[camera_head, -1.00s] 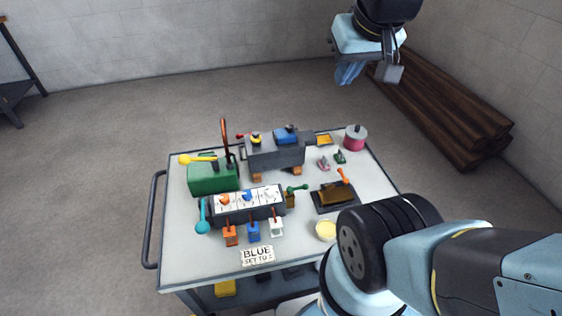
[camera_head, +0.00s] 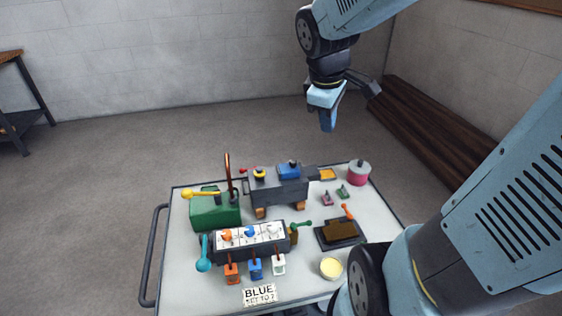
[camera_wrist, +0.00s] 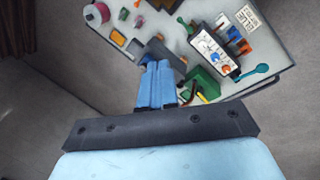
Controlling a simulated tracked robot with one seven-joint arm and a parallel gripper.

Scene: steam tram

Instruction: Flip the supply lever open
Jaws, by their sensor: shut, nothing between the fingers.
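Several levers stand on the table, and I cannot tell by label which is the supply lever. A yellow-knobbed lever (camera_head: 200,194) lies nearly level over the green box (camera_head: 215,212). A teal lever (camera_head: 204,254) with its ball low is at the left end of the dial box (camera_head: 248,243); it also shows in the wrist view (camera_wrist: 253,71). A small green lever (camera_head: 300,224) is at the box's right end. My gripper (camera_head: 327,128) is shut and empty, pointing down, high above the table's far side. In the wrist view its blue fingers (camera_wrist: 157,66) are together.
A bent copper pipe (camera_head: 227,170) rises beside the green box. A grey machine (camera_head: 277,190) with a blue block stands behind, and a pink pot (camera_head: 359,173) at back right. A card (camera_head: 259,294) reads "BLUE SET TO" and an unclear figure. The air around my gripper is clear.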

